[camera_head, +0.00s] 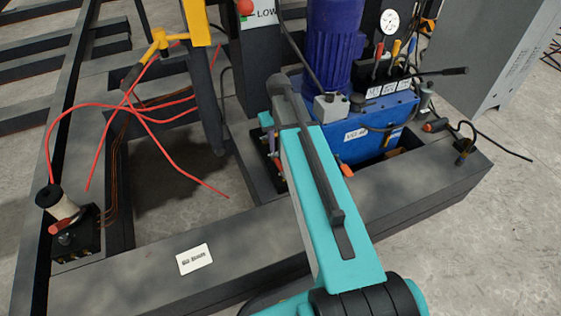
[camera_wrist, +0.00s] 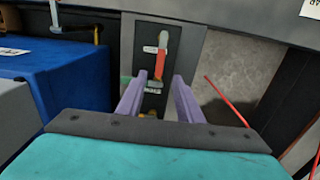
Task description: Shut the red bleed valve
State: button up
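A valve with a red lever handle (camera_wrist: 159,64) sits on a dark grey plate in the wrist view. Its lever lies roughly along the picture's vertical, with a pale metal end at the top and small labels beside and below it. My gripper (camera_wrist: 158,80) has two purple fingers, spread apart, one on each side of the lever. I see no contact, and the depth between fingertips and lever is hard to judge. In the head view my teal arm hides most of my gripper (camera_head: 273,150) and the valve.
A blue hydraulic unit (camera_head: 372,130) with a motor and levers stands close to the right of my gripper. Red hoses (camera_head: 135,107) and a yellow tool (camera_head: 160,42) lie to the left. A red-handled fitting (camera_head: 61,228) is at far left. A dark frame beam (camera_head: 150,278) crosses the front.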

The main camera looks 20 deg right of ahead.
aim_at(280, 164)
notch_tip(280, 164, down, 10)
jog(key=shift+r+b, duration=0.15)
jog(key=shift+b, duration=0.9)
grip_shut()
jog(key=shift+d, duration=0.4)
jog(key=shift+a, duration=0.2)
